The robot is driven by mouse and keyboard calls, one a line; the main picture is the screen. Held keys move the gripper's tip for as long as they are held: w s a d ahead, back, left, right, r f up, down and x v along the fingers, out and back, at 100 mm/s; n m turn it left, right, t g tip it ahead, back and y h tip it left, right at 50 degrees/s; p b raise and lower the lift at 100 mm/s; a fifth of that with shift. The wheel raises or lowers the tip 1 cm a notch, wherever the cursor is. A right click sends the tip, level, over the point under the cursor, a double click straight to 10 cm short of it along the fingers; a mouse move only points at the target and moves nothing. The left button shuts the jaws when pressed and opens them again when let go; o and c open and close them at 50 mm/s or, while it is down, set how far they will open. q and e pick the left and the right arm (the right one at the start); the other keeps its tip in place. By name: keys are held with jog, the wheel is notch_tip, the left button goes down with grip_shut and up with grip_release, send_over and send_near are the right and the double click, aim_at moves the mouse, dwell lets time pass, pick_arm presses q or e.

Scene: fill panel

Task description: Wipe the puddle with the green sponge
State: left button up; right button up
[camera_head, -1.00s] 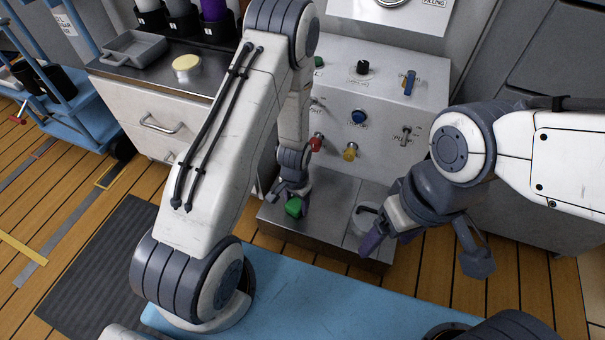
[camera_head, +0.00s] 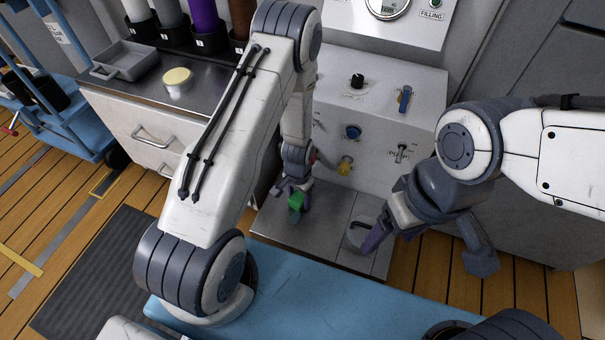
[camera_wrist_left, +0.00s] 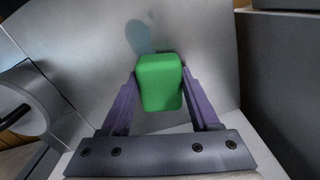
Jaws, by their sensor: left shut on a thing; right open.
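The green sponge (camera_head: 296,202) is between the fingers of my left gripper (camera_head: 293,192), over the left part of the metal tray (camera_head: 325,212). In the left wrist view the sponge (camera_wrist_left: 160,82) is gripped by two purple fingers, and my left gripper (camera_wrist_left: 162,100) is shut on it. The puddle (camera_wrist_left: 140,36) shows there as a darker bluish patch on the metal, just beyond the sponge. I cannot tell whether the sponge touches the tray. The puddle is not clear in the head view. My right gripper (camera_head: 428,246) is open and empty at the tray's right side.
A round grey cup (camera_head: 358,234) stands on the tray's right part, partly behind my right finger. The panel (camera_head: 385,110) with knobs and levers rises behind the tray. A counter at left holds a grey pan (camera_head: 125,62) and a cream disc (camera_head: 177,80).

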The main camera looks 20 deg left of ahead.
aim_at(299, 196)
pick_arm(q)
jog(key=shift+w+d+r+p, duration=0.1)
jog(key=shift+w+r+p, duration=0.05)
jog(key=shift+r+p, duration=0.35)
jog(key=shift+w+r+p, duration=0.15)
jog(key=shift+r+p, duration=0.15)
jog(key=shift+r, duration=0.25)
jog(key=shift+r+p, duration=0.65)
jog(key=shift+p, duration=0.1)
notch_tip(299, 196, up, 4)
jog(key=p, duration=0.4)
jog(key=shift+r+p, duration=0.25)
jog(key=shift+p, duration=0.1)
